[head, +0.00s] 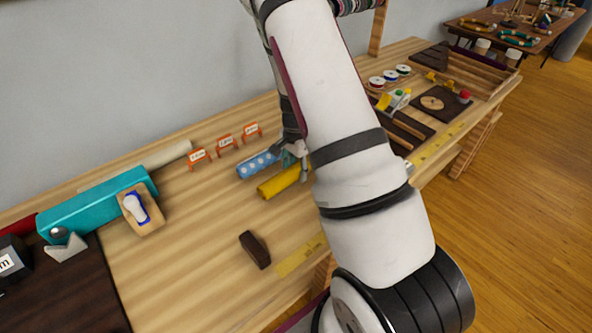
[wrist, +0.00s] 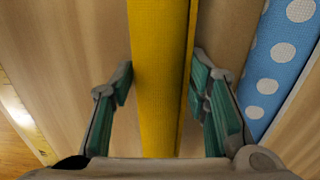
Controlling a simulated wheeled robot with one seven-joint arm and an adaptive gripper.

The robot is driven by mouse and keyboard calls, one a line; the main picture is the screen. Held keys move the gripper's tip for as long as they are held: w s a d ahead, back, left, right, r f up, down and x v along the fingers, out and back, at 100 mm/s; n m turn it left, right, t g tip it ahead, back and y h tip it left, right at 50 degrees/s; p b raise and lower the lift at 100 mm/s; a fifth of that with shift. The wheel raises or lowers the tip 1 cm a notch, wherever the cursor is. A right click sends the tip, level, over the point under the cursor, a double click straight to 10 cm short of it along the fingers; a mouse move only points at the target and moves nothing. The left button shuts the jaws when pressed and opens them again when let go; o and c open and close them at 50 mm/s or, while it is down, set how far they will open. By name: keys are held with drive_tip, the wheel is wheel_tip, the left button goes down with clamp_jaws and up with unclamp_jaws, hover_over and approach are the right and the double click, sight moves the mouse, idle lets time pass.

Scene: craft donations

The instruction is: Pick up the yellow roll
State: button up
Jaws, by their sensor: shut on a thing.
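The yellow roll (head: 279,182) lies on the wooden table in front of a blue roll with white dots. In the wrist view the yellow roll (wrist: 158,70) runs upright through the picture between the green finger pads. My gripper (wrist: 163,90) is shut on it, one finger on each side. In the head view my gripper (head: 295,158) is over the right part of the roll, and my arm hides the roll's right end and most of the fingers.
The blue dotted roll (head: 256,166) lies close behind, near my right finger in the wrist view. Orange card stands (head: 224,142) are behind it. A dark brown block (head: 255,249) lies in front. A teal box (head: 98,205) is at the left. The table between is clear.

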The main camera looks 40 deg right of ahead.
sight(298, 169)
drive_tip(key=shift+r, duration=0.5)
wheel_tip(298, 169, up, 2)
drive_tip(key=shift+w+r, duration=0.1)
drive_tip(key=shift+s+a+r, duration=0.2)
drive_tip(key=shift+s, duration=0.5)
drive_tip(key=s+a, duration=0.1)
drive_tip(key=s, duration=0.3)
drive_tip(key=s+a+r, duration=0.1)
drive_tip(key=s+a, duration=0.1)
drive_tip(key=s, duration=0.3)
drive_tip(key=s+a+b, duration=0.1)
drive_tip(key=s, duration=0.4)
drive_tip(key=shift+a+r, duration=0.15)
drive_tip(key=shift+a, duration=0.2)
drive_tip(key=shift+w, duration=0.1)
